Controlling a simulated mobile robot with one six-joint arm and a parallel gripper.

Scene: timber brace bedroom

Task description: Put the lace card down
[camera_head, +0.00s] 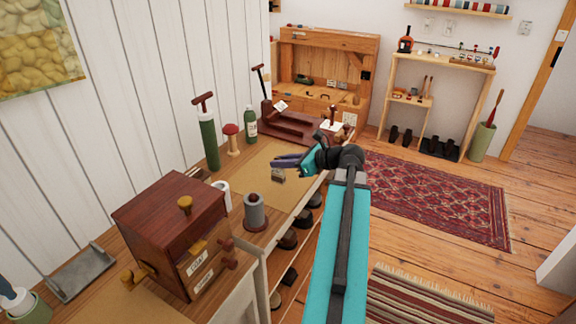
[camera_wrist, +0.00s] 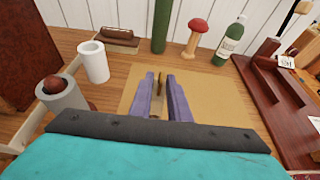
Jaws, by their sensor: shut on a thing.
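My gripper (camera_head: 286,160) is over the long wooden bench, above a tan mat (camera_head: 232,180). Its purple fingers are shut on a small tan and grey piece, which I take to be the lace card (camera_head: 278,176). In the wrist view the card (camera_wrist: 162,88) shows as a thin tan strip standing on edge between the fingers (camera_wrist: 160,80). Its lower part is partly hidden by the fingers. I cannot tell whether it touches the mat (camera_wrist: 215,92).
A grey spool-like cylinder (camera_head: 255,212), a white cup (camera_head: 222,195) and a dark wooden drawer box (camera_head: 160,225) stand to the left. A green cylinder (camera_head: 209,140), red-capped wooden piece (camera_head: 232,140) and green bottle (camera_head: 251,124) stand behind. The mat around the card is clear.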

